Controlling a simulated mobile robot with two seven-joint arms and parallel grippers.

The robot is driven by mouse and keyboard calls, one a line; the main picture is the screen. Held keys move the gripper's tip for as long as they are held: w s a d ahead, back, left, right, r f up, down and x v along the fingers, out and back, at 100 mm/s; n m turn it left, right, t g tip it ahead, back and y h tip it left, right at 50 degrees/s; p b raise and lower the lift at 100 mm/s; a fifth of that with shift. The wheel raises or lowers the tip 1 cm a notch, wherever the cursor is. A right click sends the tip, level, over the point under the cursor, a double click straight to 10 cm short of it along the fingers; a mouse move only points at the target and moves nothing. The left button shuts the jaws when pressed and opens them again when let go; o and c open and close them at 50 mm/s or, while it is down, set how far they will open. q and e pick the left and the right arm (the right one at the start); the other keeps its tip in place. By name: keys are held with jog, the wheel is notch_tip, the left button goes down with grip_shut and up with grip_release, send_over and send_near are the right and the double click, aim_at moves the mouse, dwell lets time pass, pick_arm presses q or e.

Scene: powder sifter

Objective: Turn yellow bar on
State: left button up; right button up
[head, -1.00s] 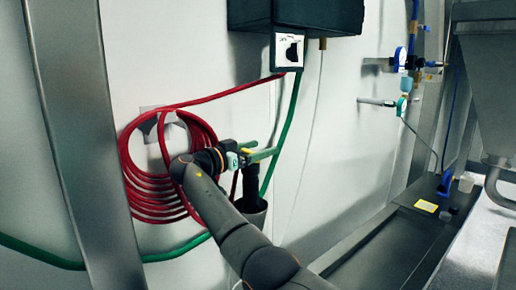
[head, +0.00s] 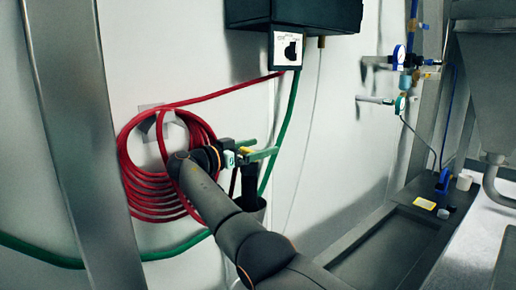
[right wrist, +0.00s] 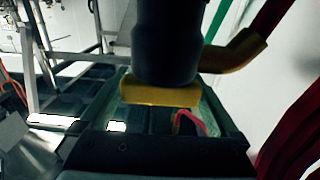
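A yellow bar (head: 247,150) is at the black cylindrical fitting (head: 250,187) beside the red hose coil. In the right wrist view the bar (right wrist: 160,92) crosses just below the dark cylinder (right wrist: 168,40), between my green fingers. My right gripper (head: 261,149) reaches around it from the left, fingers apart on either side. It also shows in the right wrist view (right wrist: 165,105). The bar's ends lie close to the fingers; I cannot tell whether they touch. A yellow-brown piece (right wrist: 232,52) sticks out right of the cylinder. My left gripper is not in view.
A coiled red hose (head: 135,180) hangs on the wall behind my right arm. A green hose (head: 285,125) runs down from a black box (head: 293,14) with a knob. A metal post (head: 75,140) stands left. Gauges and valves (head: 400,75) are at the right.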

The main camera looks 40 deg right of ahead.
jog(key=a, duration=0.7)
jog(key=shift+s+a+b, duration=0.25)
jog(key=shift+b, duration=0.1)
